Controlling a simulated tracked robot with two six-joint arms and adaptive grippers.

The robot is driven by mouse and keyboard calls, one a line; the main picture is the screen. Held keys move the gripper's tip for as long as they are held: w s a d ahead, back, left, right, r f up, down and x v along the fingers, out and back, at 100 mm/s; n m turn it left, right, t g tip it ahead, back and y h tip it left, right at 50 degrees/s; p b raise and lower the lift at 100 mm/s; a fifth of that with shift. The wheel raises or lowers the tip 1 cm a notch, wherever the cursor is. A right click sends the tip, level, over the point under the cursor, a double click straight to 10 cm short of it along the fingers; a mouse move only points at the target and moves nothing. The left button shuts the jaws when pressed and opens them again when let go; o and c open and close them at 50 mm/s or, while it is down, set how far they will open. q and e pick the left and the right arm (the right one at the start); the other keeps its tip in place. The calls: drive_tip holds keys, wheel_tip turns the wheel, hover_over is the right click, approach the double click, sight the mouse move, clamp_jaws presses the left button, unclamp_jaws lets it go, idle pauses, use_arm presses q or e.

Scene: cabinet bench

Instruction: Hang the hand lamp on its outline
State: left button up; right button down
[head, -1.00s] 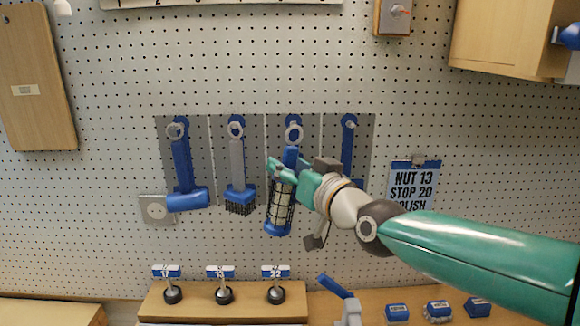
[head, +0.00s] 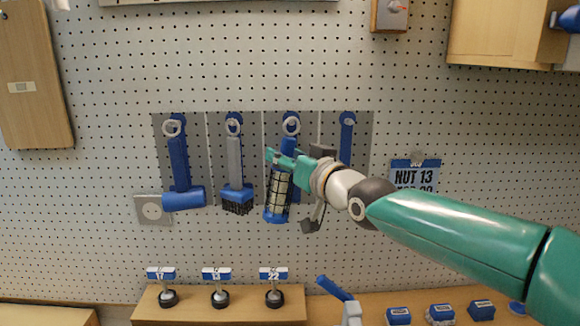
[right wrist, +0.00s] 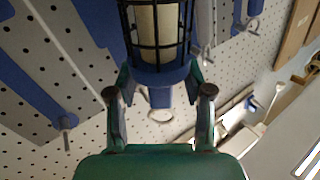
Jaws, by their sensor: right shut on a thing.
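My right gripper (head: 284,158) is shut on the hand lamp (head: 278,195), at the blue handle. The lamp has a dark wire cage around a pale tube and a blue end cap. It hangs cage down, slightly tilted, in front of the third section of the grey panel (head: 215,165). A pale ring (head: 291,126) shows above its handle; I cannot tell whether it is on the peg. Part of a blue outline (head: 297,185) shows behind the lamp. In the right wrist view the lamp cage (right wrist: 158,35) is between my fingers' far ends. My left gripper is out of view.
A blue hammer (head: 180,165) and a brush (head: 235,170) hang to the left. The fourth section has a blue outline (head: 347,140) with a peg and no tool. A wooden shelf (head: 220,312) with several small items lies below.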

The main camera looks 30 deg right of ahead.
drive_tip(key=shift+w+d+r+p, duration=0.2)
drive_tip(key=shift+w+p, duration=0.05)
drive_tip(key=shift+p, duration=0.35)
drive_tip(key=w+d+p, duration=0.1)
drive_tip(key=w+p, duration=0.1)
drive_tip(key=p, duration=0.1)
drive_tip(key=shift+w+d+f, duration=0.1)
drive_tip(key=shift+d+f, duration=0.05)
drive_tip(key=shift+d, duration=0.05)
drive_tip(key=shift+w+d+f, duration=0.3)
drive_tip(key=shift+w+f, duration=0.15)
drive_tip(key=shift+w, duration=0.05)
